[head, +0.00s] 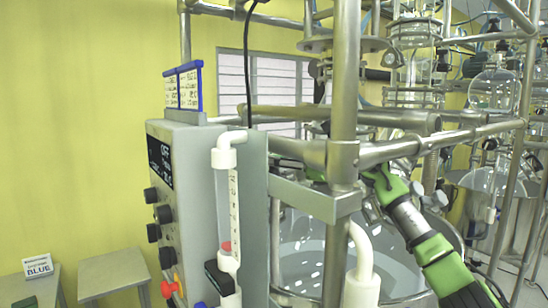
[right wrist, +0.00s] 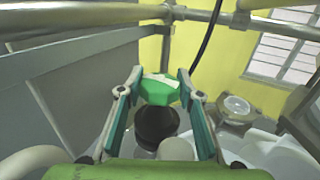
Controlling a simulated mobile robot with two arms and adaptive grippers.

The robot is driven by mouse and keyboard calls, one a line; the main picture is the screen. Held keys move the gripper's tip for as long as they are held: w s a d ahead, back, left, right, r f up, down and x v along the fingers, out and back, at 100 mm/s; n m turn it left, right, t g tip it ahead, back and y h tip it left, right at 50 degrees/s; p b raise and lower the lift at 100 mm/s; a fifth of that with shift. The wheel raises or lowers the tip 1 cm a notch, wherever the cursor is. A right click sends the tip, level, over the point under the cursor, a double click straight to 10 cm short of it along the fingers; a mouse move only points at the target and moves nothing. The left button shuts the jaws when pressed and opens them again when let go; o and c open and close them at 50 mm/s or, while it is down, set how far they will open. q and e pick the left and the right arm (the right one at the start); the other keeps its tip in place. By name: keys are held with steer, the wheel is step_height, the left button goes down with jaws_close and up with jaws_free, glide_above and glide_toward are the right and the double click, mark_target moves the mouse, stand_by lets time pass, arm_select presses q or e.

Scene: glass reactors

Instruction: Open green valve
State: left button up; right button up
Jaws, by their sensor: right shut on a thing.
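The green valve (right wrist: 158,88) is a green handle with a pale top, seen in the right wrist view above a round black part (right wrist: 156,125). My right gripper (right wrist: 160,84) has one finger on each side of the green handle and is shut on it. In the head view my right arm (head: 412,222) reaches in from the lower right, behind a steel post. The gripper's fingertips and the valve are mostly hidden there by the steel frame. My left gripper is in neither view.
A vertical steel post (head: 342,110) and horizontal bars stand close around my right arm. A grey control box (head: 185,190) with black knobs and a flow tube (head: 228,200) stand to the left. A large glass vessel (head: 300,255) is below. Small tables (head: 112,272) stand far left.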

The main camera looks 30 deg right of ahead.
steer(key=shift+r, duration=0.15)
steer(key=o, duration=1.1)
steer(key=shift+f+h, duration=0.2)
steer(key=shift+h, duration=0.1)
